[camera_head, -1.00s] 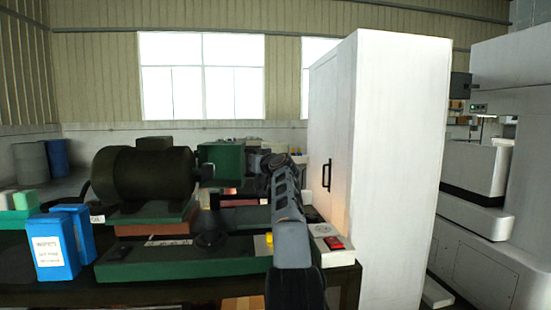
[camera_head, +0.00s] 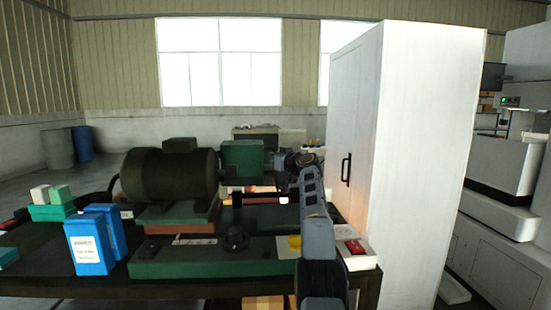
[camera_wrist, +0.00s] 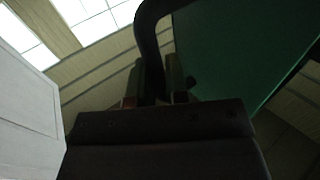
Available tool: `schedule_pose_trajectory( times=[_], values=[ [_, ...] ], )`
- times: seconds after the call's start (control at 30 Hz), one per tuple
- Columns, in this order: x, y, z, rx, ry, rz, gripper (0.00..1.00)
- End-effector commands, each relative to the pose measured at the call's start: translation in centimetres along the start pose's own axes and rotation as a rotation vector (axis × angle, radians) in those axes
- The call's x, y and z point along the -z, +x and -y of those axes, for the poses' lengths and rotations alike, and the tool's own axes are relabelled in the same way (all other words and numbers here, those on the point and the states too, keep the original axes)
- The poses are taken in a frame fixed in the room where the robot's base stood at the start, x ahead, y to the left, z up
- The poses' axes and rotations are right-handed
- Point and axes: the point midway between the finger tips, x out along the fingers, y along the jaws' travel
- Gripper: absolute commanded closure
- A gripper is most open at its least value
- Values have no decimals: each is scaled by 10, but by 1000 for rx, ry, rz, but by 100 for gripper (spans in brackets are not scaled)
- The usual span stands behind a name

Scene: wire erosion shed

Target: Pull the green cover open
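The green cover (camera_head: 242,158) is a boxy green part at the right end of the dark motor-like body on the bench. In the wrist view its green face (camera_wrist: 235,50) fills the upper right. A dark curved handle (camera_wrist: 148,38) runs beside that face and down between the fingers of my gripper (camera_wrist: 153,92). Both fingers appear to touch its sides, so the gripper looks shut on it. In the head view my arm rises from the bottom and my gripper (camera_head: 282,160) is at the cover's right side; the fingers are small and dark there.
A dark motor body (camera_head: 168,175) stands left of the cover on a green base (camera_head: 205,260). Blue boxes (camera_head: 88,243) stand at the bench's left. A tall white cabinet (camera_head: 425,150) closes in the right side, near my arm.

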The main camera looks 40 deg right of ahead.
Motion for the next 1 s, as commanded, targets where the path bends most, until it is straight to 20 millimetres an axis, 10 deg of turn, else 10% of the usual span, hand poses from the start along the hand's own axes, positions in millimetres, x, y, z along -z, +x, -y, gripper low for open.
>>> schedule_pose_trajectory(
  times=[0.23, 0.57, 1.0],
  values=[
    [-1, 0, -1, -1, 0, 1, 62],
    [-2, -4, -1, -2, -2, 1, 61],
    [-7, -70, -2, -6, -3, -1, 61]
  ],
)
